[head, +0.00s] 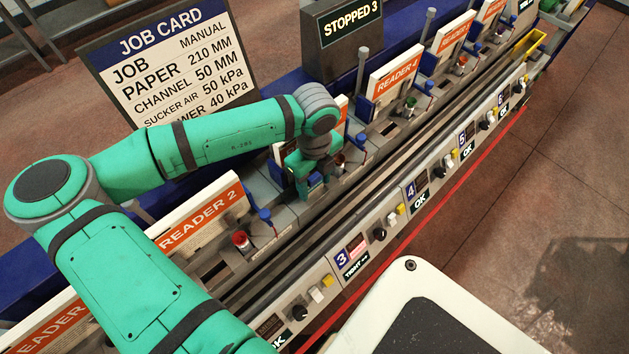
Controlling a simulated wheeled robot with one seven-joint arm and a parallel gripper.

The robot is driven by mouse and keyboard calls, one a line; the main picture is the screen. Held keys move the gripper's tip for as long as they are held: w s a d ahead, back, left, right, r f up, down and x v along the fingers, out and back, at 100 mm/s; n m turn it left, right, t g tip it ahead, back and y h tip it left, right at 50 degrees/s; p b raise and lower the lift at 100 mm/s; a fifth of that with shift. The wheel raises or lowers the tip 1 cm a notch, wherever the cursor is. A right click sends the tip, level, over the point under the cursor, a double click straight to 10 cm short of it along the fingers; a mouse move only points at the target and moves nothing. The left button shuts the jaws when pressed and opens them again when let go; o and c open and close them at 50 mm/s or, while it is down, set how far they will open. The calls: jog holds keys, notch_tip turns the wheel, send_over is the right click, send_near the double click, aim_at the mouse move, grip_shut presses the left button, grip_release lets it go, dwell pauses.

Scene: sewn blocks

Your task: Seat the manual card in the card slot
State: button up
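My gripper (309,188) points down at the machine deck, in front of the reader sign that my arm mostly covers, between READER 2 and READER 4. Its fingertips are small and partly hidden, so I cannot tell whether it is open or shut, or whether it holds anything. I cannot make out a separate manual card. A large board headed JOB CARD (170,62), with the word MANUAL on it, stands behind the machine. I cannot identify the card slot with certainty; the deck near my gripper is partly covered by my arm.
The READER 2 sign (201,218) and READER 4 sign (396,75) stand on either side. Red-topped posts and blue knobs line the deck. Front panel 3 (350,254) reads TIGHT; several others read OK. A STOPPED 3 box (350,27) stands behind. Open floor lies right.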

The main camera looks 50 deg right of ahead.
jog(key=shift+o, duration=1.1)
notch_tip(320, 180, up, 12)
jog(key=shift+r, duration=0.1)
